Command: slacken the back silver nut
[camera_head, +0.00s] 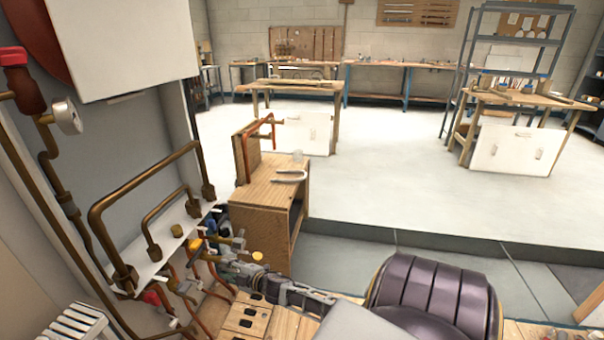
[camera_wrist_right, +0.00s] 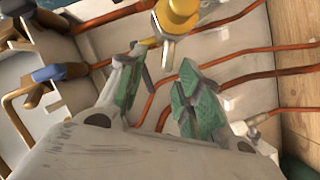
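My right gripper (camera_head: 250,275) reaches the pipework from the lower right in the head view. In the right wrist view, its green-padded fingers (camera_wrist_right: 158,95) are apart, with nothing clamped between them. A silver fitting (camera_wrist_right: 167,52) with a yellow, brass-like knob (camera_wrist_right: 178,14) lies just beyond the fingertips. I cannot tell whether the fingers touch it. In the head view, silver valve fittings (camera_head: 238,240) sit among copper pipes just beyond the gripper. The back silver nut cannot be singled out among them. My left gripper is not in view.
Copper pipes (camera_wrist_right: 222,62) run close around the fingers. A blue-handled valve (camera_wrist_right: 47,73) is at the left of the wrist view. Thick brown pipes (camera_head: 140,185) stand at the left of the head view. A wooden cabinet (camera_head: 262,215) stands behind; open floor (camera_head: 400,180) lies to its right.

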